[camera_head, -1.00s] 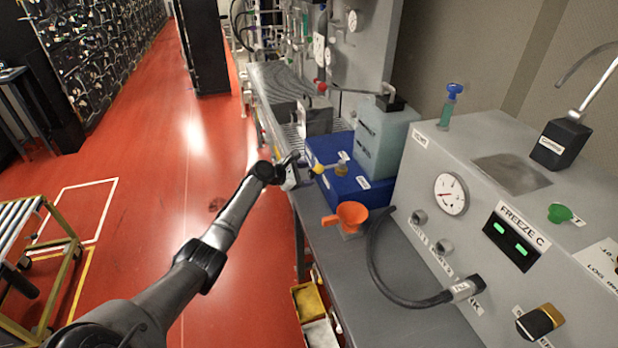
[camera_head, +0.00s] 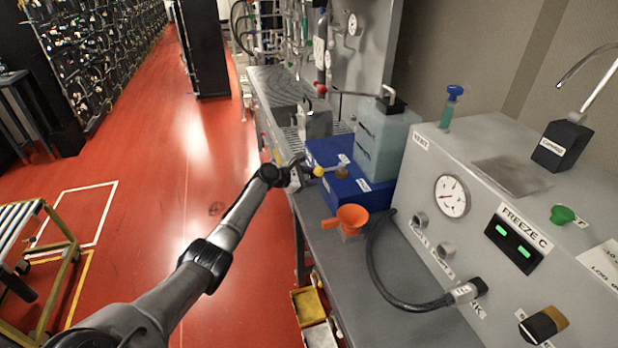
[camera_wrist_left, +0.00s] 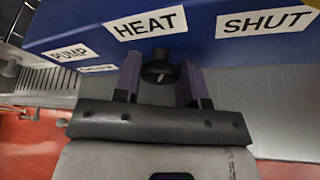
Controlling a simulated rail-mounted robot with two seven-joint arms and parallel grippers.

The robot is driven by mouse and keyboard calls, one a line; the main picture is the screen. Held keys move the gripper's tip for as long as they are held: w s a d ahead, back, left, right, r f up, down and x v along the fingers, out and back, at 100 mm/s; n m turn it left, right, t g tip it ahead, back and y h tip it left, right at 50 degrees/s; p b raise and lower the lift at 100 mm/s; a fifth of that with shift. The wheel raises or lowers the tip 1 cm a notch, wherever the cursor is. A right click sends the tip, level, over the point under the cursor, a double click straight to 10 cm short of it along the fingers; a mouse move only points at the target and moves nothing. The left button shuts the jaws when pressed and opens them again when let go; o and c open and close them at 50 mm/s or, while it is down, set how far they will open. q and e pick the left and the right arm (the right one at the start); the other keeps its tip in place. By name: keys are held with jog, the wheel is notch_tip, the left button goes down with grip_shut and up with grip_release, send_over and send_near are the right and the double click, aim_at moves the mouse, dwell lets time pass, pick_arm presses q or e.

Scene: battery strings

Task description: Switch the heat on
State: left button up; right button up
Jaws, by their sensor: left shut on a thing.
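The blue box (camera_head: 350,193) stands on the grey bench with white labels on it. My left gripper (camera_head: 304,173) is at the box's left side, at the lever's end. In the left wrist view, a dark round knob (camera_wrist_left: 160,70) sits between the two fingers, just below the HEAT label (camera_wrist_left: 146,22). The fingers are shut on it. SHUT (camera_wrist_left: 264,21) and PUMP (camera_wrist_left: 70,54) labels flank HEAT. My right gripper is not in view.
A grey console (camera_head: 480,250) with a gauge and a black hose is at the right. Open red floor lies left of the bench.

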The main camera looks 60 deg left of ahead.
pick_arm(q)
jog(key=shift+c, duration=1.2)
jog(key=shift+d+m, duration=0.1)
jog(key=shift+m, duration=0.2)
jog(key=shift+f+m+t+y, duration=0.1)
jog(key=shift+m+t+y, duration=0.2)
jog(key=shift+m+y, duration=0.2)
jog(key=shift+f+m+t+y+b, duration=0.1)
jog(key=shift+m+t+y+b, duration=0.2)
jog(key=shift+m, duration=0.5)
jog(key=shift+m+t+y+b, duration=0.3)
jog(key=shift+m+b, duration=0.3)
jog(key=shift+b, duration=0.05)
